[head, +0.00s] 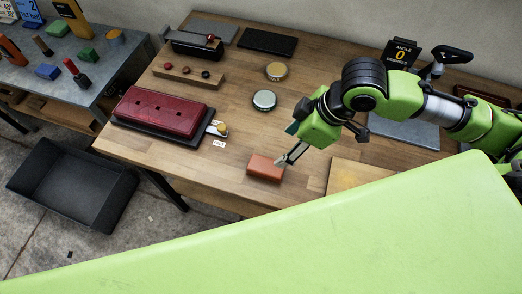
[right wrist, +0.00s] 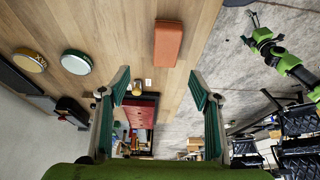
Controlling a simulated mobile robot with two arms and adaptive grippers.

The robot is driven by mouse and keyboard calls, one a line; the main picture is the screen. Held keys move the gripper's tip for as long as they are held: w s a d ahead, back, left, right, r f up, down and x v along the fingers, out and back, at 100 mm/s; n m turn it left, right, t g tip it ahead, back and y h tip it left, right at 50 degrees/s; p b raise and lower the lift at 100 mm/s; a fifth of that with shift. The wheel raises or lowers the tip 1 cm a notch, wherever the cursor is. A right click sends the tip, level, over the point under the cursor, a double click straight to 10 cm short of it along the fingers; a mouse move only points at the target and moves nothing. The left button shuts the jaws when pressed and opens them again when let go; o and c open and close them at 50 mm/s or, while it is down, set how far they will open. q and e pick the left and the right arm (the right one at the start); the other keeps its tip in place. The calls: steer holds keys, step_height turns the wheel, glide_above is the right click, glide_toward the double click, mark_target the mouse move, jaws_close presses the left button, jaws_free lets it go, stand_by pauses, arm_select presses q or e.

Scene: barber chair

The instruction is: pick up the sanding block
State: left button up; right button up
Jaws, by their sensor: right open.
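The sanding block is an orange-brown rectangular block (head: 265,168) lying flat on the wooden table near its front edge. It also shows at the top of the right wrist view (right wrist: 168,42). My right gripper (head: 284,160) is at the block's right end in the head view. In the right wrist view its two green-padded fingers (right wrist: 161,90) are wide apart with nothing between them, and the block lies beyond their tips. Contact cannot be told. A green arm (right wrist: 285,62) at the right of the wrist view looks like my left one; its small gripper end is unclear.
A red padded block on a black base (head: 160,110) stands left on the table. Two round tins (head: 265,100) lie behind the block. A light wooden board (head: 360,177) lies to its right. A green surface (head: 330,240) fills the foreground. A black bin (head: 75,185) is on the floor.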

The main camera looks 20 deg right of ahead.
glide_above(268, 166)
steer(key=d, duration=0.2)
steer(key=f, duration=0.7)
steer(key=shift+s+a+f+p, duration=0.1)
steer(key=shift+s+a+p, duration=0.1)
steer(key=shift+p, duration=0.1)
steer(key=shift+w+f, duration=0.2)
steer(key=shift+f, duration=0.05)
steer(key=f, duration=0.1)
steer(key=a+f+p, duration=0.1)
steer(key=shift+s+a+f+p, duration=0.1)
steer(key=shift+a+f+p, duration=0.15)
steer(key=shift+f+p, duration=0.05)
steer(key=shift+x, duration=1)
arm_select(q)
steer(key=shift+s+r, duration=0.5)
steer(key=shift+s, duration=0.3)
steer(key=shift+s+r, duration=0.5)
steer(key=shift+s, duration=0.3)
arm_select(e)
steer(key=shift+f, duration=0.15)
arm_select(q)
steer(key=shift+r, duration=0.25)
arm_select(e)
steer(key=shift+f, duration=0.25)
steer(key=c, duration=1.4)
steer(key=shift+o, duration=0.2)
